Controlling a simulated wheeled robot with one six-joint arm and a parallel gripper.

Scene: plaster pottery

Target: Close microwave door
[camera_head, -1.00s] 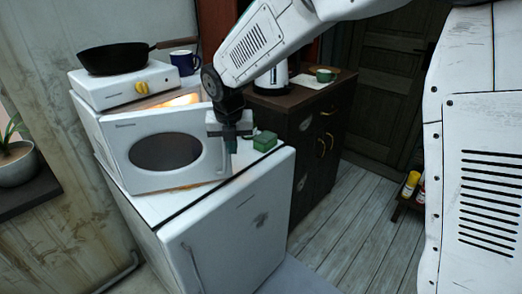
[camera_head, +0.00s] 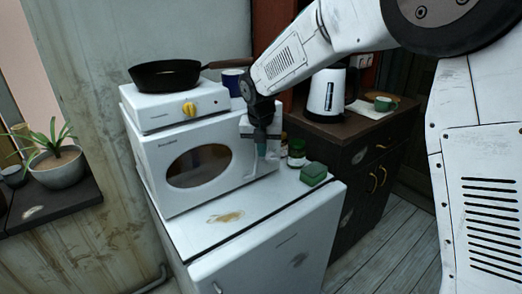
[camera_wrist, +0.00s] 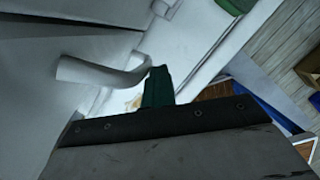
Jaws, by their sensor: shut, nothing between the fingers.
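The white microwave (camera_head: 150,165) stands on the white fridge top. Its door (camera_head: 235,170), with a dark oval window, faces front and looks flush with the body in the head view, with no lit gap showing. My gripper (camera_head: 262,150) is shut and empty at the door's right edge, in front of the handle side. In the wrist view the curved door handle (camera_wrist: 100,73) is just left of my dark green fingertips (camera_wrist: 158,80). I cannot tell whether they touch it.
A small stove (camera_head: 175,108) with a black pan (camera_head: 165,75) sits on the microwave. A green box (camera_head: 314,173) and a jar (camera_head: 297,152) stand to its right on the fridge top (camera_head: 255,215). A kettle (camera_head: 325,97) is on the dark cabinet. The front of the fridge top is clear.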

